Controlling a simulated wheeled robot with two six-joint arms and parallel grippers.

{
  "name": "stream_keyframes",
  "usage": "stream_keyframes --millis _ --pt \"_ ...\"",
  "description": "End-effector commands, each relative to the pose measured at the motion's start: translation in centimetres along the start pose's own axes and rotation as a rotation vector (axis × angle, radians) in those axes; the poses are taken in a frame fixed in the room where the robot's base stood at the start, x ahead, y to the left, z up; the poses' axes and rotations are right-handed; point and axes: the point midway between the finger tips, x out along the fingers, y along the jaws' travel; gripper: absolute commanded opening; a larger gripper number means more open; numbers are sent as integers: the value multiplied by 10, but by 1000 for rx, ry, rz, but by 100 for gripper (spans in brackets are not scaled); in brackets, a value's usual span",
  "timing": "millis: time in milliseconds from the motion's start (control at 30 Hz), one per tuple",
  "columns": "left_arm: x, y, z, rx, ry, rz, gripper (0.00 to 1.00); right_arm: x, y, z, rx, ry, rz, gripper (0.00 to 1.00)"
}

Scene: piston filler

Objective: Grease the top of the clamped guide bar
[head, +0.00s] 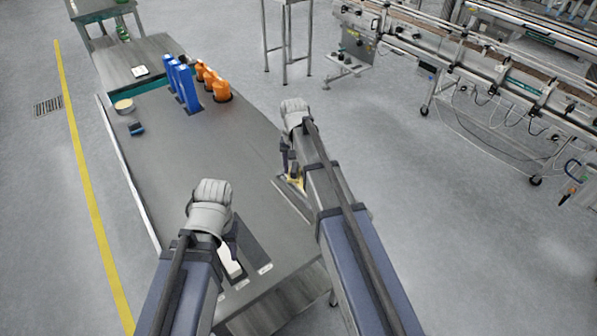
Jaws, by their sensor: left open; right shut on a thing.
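In the head view my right gripper (291,160) is over the right edge of the steel table (195,150). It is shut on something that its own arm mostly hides. A small yellow piece (296,183) shows just below it; I cannot tell whether that is the held thing. A narrow grey bar-like piece (291,201) lies along the table's right edge there, partly behind my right arm; I cannot tell whether it is the guide bar or its clamp. My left gripper (234,240) is open over the near part of the table. A round tin with tan contents (123,105) stands at the far left.
Blue bottles (187,88) and orange bottles (221,92) stand at the table's far end. A small dark blue block (136,129) lies near the tin. The table's middle is clear. A conveyor line (455,75) stands beyond open floor at the right.

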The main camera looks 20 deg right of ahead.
Motion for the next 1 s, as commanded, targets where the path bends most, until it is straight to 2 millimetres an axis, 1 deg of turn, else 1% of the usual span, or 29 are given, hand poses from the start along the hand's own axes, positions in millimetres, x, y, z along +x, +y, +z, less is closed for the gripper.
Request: stream_keyframes --millis 33,233,367,700,1000 --pt "0 0 0 0 0 0 50 0 -3 -3 0 0 0 9" --pt "0 0 0 0 0 0 50 0 -4 -3 0 0 0 9" --pt "0 0 0 0 0 0 50 0 -7 -7 0 0 0 9" --pt "2 0 0 0 0 0 50 2 -26 -27 0 0 0 9" --pt "2 0 0 0 0 0 50 2 -28 -28 0 0 0 9"
